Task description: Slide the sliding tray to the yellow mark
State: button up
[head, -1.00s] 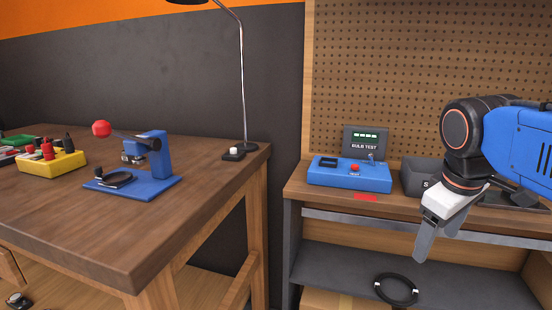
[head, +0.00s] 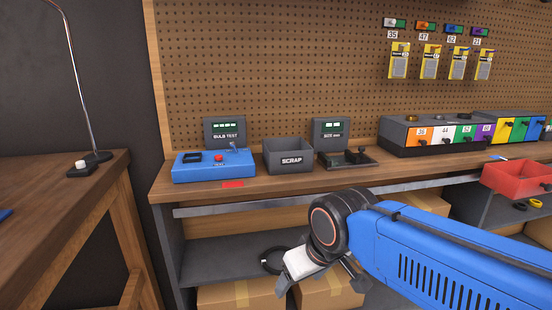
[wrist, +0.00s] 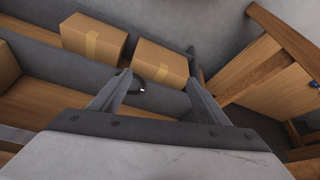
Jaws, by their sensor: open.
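A red open-topped tray (head: 517,180) is at the right of the head view, at the front of the workbench; its right part is cut off by the picture edge. I take it for the sliding tray. I cannot make out a yellow mark in these frames. My gripper (head: 318,285) is low in front of the bench, left of the red tray and well apart from it. In the wrist view my gripper (wrist: 158,70) has its two fingers spread, with nothing held between them. The red tray does not show in the wrist view.
A metal strip (head: 260,203) runs along the bench front. On the bench stand a blue bulb tester (head: 214,167), a grey scrap bin (head: 289,156) and a drawer unit (head: 430,136). Cardboard boxes (head: 240,295) and a black ring lie below. A wooden table (head: 60,180) stands left.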

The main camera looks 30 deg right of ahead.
aim_at(503, 178)
jog(key=z, duration=2.4)
jog(key=i+l, duration=0.1)
